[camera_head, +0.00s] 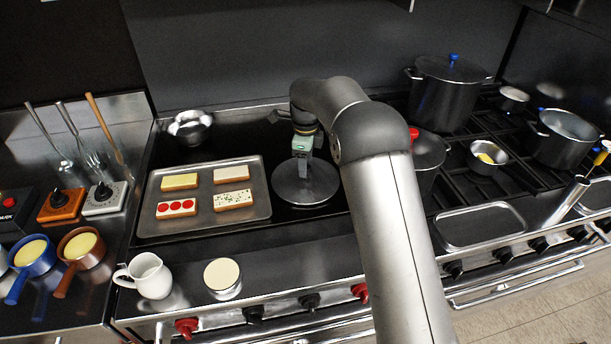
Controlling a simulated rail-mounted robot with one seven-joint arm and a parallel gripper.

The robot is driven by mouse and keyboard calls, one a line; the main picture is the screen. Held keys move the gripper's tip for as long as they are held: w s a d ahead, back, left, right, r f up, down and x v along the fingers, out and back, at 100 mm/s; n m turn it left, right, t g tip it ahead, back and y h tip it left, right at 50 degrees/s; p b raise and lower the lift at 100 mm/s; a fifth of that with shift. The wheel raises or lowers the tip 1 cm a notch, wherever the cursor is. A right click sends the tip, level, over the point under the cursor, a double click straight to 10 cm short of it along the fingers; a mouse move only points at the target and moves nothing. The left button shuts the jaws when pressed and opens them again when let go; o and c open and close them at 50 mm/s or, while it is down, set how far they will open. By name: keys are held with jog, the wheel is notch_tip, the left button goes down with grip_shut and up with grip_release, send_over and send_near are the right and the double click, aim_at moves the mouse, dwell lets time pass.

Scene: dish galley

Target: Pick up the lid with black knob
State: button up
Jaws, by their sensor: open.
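A round grey metal lid (306,190) lies flat on the dark cooktop, right of the sandwich tray. My gripper (303,168) points down over its middle, with the fingertips at or just above its centre. The gripper covers the spot where a knob would be, so I cannot see a black knob or tell whether the fingers touch it. My gripper is open.
A tray (258,213) with several topped slices lies to the left. A tall pot (440,105) has a blue-knobbed lid; a pot (427,160) with a red knob is partly behind my arm. A white jug (150,277) and a cream-topped container (223,280) stand in front.

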jog(key=shift+f, duration=0.4)
grip_shut()
jog(key=shift+r, duration=0.1)
